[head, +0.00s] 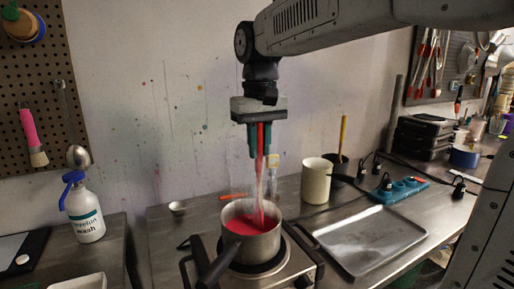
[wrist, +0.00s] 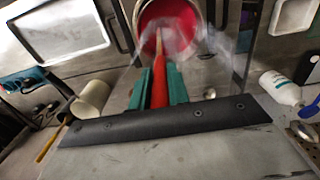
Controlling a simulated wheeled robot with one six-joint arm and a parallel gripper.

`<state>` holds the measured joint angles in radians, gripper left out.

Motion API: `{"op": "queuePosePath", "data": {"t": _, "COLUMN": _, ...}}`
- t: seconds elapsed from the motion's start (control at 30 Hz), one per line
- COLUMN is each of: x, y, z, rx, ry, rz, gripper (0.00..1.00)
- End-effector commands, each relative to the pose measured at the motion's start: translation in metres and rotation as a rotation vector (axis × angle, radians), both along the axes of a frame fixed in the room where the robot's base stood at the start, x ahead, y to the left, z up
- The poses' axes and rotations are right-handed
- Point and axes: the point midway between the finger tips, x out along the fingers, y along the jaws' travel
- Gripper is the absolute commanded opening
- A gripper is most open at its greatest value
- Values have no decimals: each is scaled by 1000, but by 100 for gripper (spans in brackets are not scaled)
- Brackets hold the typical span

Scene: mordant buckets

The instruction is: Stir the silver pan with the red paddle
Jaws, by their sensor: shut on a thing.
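The silver pan (head: 252,247) stands on a burner on the metal counter, with its dark handle toward the front left. It holds bright red liquid. My gripper (head: 261,150) points down above the pan and is shut on the red paddle (head: 260,170). The paddle's lower end reaches down to the red liquid; how deep it sits I cannot tell. In the wrist view, the paddle (wrist: 162,80) runs from between the green fingers (wrist: 160,82) toward the pan (wrist: 218,12). Blurred pale streaks show around the paddle's lower part there.
A metal tray (head: 372,240) lies right of the burner (head: 295,268). A cream canister (head: 316,181) and a blue power strip (head: 398,188) stand behind it. A white wash bottle (head: 86,212) stands on the left counter.

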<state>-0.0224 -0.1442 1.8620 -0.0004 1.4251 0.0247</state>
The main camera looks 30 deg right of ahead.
Motion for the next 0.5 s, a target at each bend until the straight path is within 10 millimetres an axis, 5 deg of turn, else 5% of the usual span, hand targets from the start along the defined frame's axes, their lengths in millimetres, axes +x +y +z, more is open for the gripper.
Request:
{"op": "queuePosePath", "data": {"t": 0.2, "x": -1, "y": 21, "z": 1, "rx": 0, "ry": -1, "rz": 4, "gripper": 0}}
{"op": "queuePosePath", "data": {"t": 0.5, "x": -2, "y": 23, "z": 1, "rx": 0, "ry": -1, "rz": 2, "gripper": 0}}
